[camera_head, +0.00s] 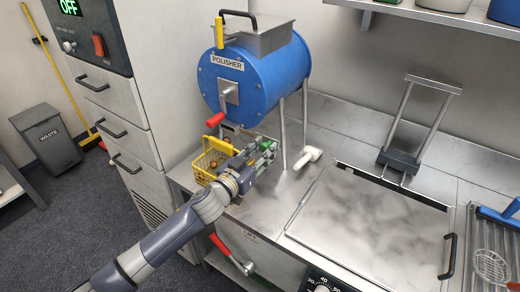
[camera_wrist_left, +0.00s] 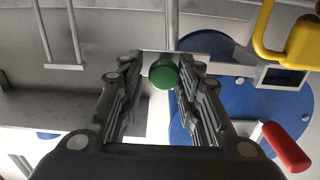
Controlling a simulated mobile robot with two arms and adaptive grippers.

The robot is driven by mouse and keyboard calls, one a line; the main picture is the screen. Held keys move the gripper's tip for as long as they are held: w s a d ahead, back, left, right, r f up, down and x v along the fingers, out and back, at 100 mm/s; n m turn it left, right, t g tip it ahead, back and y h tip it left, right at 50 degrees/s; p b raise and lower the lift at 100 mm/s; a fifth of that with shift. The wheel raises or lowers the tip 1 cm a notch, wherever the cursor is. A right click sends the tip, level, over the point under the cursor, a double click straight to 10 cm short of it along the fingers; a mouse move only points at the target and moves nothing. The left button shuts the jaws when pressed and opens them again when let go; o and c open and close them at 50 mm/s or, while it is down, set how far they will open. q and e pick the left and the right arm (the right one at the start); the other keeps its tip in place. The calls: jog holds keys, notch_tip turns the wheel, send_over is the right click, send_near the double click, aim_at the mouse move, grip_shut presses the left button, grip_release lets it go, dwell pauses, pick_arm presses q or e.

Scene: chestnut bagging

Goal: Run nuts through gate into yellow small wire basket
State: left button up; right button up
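The blue polisher drum (camera_head: 254,75) stands on legs on the steel counter. The yellow small wire basket (camera_head: 205,161) sits under its left end, with a few brown nuts in it. My left gripper (camera_head: 266,150) is beneath the drum, just right of the basket. In the left wrist view the gripper (camera_wrist_left: 157,68) is open, its fingers on either side of a green knob (camera_wrist_left: 163,74). The knob is nearer the right finger, and a gap shows on the left. Whether the right finger touches it I cannot tell. The gate itself is not clearly seen. My right gripper is not in view.
A red-handled crank (camera_head: 216,119) hangs at the drum's front, also in the left wrist view (camera_wrist_left: 287,147). A white scoop-like object (camera_head: 308,157) lies right of the gripper. A flat steel lid (camera_head: 367,222) covers the counter to the right. A waste bin (camera_head: 47,139) stands at left.

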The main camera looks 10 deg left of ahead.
pick_arm(q)
jog(key=shift+o, duration=0.2)
jog(key=shift+d, duration=0.1)
jog(key=shift+s+a, duration=0.25)
jog(key=shift+s, duration=0.2)
jog(key=v, duration=1.1)
jog(key=shift+d+r, duration=0.1)
